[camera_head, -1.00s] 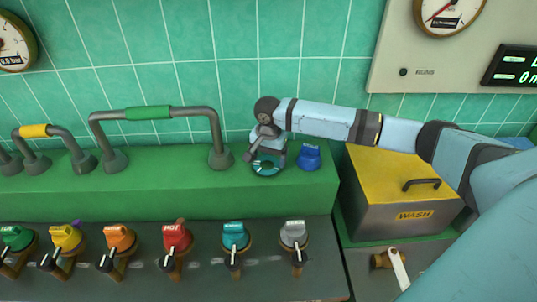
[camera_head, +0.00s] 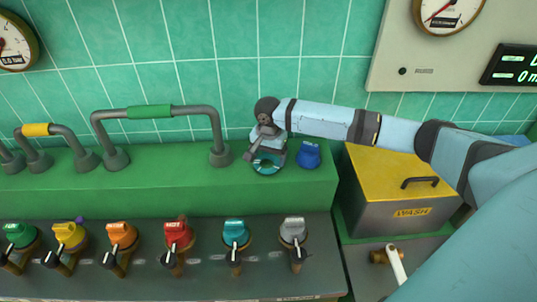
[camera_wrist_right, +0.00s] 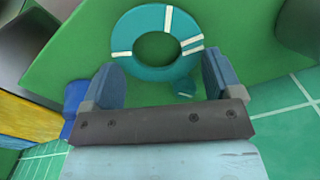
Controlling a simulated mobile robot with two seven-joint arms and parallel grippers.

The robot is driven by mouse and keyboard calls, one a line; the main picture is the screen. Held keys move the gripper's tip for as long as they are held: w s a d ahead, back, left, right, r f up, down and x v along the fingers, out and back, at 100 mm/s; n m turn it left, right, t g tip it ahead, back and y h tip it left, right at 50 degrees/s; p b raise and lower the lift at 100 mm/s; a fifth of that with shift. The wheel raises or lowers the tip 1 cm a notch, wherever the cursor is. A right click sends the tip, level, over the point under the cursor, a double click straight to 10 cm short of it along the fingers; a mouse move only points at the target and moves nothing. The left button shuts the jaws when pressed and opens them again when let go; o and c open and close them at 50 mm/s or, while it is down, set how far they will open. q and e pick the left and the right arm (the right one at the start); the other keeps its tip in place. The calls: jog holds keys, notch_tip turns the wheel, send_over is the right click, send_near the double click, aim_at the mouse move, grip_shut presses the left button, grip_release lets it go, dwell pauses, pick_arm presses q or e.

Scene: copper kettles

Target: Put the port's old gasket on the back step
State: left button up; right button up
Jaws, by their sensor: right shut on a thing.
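A teal ring with white marks (camera_head: 258,168), which I take to be the old gasket, is at the right part of the raised green back step (camera_head: 170,190). My right gripper (camera_head: 268,150) is at the ring from above and is shut on it. In the right wrist view the ring (camera_wrist_right: 130,40) lies flat between and beyond the fingertips of my right gripper (camera_wrist_right: 160,70), against the green surface. I cannot tell whether it touches the step or hangs just above it. My left gripper is not in view.
A blue cap (camera_head: 308,154) stands on the step close right of the ring. Grey pipes with a green sleeve (camera_head: 149,112) stand to the left. Coloured valves (camera_head: 178,236) line the lower ledge. A yellow-lidded WASH box (camera_head: 400,182) is at the right.

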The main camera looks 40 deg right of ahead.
jog(key=shift+f+p, duration=0.35)
jog(key=o, duration=0.9)
notch_tip(320, 180, up, 14)
jog(key=shift+f+b, duration=0.1)
jog(key=shift+b, duration=0.45)
jog(key=shift+s+f, duration=0.1)
